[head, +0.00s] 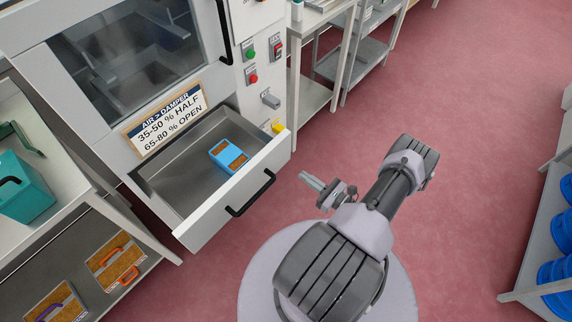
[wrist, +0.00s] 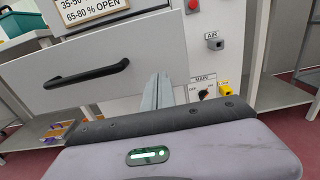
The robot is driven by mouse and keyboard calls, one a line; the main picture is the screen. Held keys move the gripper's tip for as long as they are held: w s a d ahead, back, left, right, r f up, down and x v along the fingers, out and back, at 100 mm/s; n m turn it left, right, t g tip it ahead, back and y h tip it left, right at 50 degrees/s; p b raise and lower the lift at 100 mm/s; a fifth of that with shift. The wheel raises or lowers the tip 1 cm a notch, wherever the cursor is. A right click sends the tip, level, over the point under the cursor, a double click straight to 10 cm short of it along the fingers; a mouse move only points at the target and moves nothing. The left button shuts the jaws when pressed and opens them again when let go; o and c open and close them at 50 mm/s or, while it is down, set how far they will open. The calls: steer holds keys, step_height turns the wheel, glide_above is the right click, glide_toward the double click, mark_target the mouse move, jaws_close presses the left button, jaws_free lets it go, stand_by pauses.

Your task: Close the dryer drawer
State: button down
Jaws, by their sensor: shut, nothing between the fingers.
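The dryer drawer (head: 185,212) is pulled out from the white dryer, below the damper sign, in the head view. Its black bar handle (head: 250,194) is on the front panel. A blue tray with brown contents (head: 229,156) lies inside the drawer. My gripper (head: 309,181) is in front of the drawer, to the right of the handle and apart from it. In the wrist view the drawer front (wrist: 105,62) fills the left and middle, with the handle (wrist: 87,75) left of my gripper (wrist: 158,84). The fingers are together and empty.
The dryer (head: 250,65) has green and red buttons and a grey AIR lever (head: 270,99). A shelf with a teal bin (head: 22,190) stands at left. A rack with blue items (head: 562,225) stands at right. The red floor between is clear.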

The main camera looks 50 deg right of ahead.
mark_target(280, 159)
steer(key=w+b, duration=0.1)
steer(key=w, duration=0.8)
steer(key=shift+a+b, duration=0.15)
steer(key=shift+b, duration=0.25)
steer(key=shift+w, duration=0.1)
